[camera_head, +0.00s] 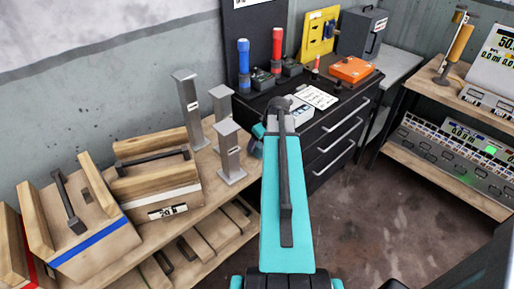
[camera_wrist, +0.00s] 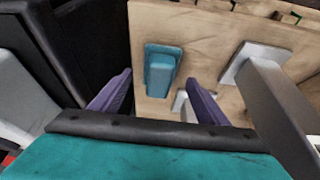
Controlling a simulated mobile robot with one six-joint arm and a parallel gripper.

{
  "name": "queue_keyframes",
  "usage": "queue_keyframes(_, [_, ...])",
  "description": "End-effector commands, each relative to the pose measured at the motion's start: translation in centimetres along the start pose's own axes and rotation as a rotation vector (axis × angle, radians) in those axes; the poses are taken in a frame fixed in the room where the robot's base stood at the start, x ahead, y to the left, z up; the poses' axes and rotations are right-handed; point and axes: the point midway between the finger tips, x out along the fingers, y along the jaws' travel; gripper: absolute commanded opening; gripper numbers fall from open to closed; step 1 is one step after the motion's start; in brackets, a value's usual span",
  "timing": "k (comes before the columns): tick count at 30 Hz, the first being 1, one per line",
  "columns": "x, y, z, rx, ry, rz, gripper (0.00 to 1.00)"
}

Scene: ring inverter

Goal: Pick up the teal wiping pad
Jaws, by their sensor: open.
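The teal wiping pad (camera_wrist: 162,70) lies on the light wooden bench top (camera_wrist: 215,30), with a raised block-like grip on its upper face. In the wrist view it is near the bench edge beside a dark cabinet. My gripper (camera_wrist: 160,78) is open, with its two purple fingers either side of the pad in the picture. The fingers look nearer the camera than the pad, and nothing is between them. In the head view my teal arm reaches toward the bench's right end, and I cannot make out the pad for sure there.
Grey metal posts (camera_head: 229,152) stand on the bench close to the pad. A black drawer cabinet (camera_head: 325,135) adjoins the bench's right end, with blue and red torches (camera_head: 277,50) on top. Wooden blocks with handles (camera_head: 75,220) fill the bench's left. Floor at right is clear.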

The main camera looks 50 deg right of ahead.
Motion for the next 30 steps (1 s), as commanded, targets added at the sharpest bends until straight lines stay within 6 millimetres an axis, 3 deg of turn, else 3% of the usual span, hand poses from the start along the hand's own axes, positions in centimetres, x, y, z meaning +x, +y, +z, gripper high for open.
queue_keyframes(10, [2.6, 0.1, 0.0, 0.0, 0.0, 0.0, 0.69])
queue_keyframes(28, [2.8, 0.1, 0.1, 0.001, 0.0, 0.001, 0.69])
queue_keyframes(30, [2.7, 0.1, 0.1, 0.001, 0.0, 0.001, 0.59])
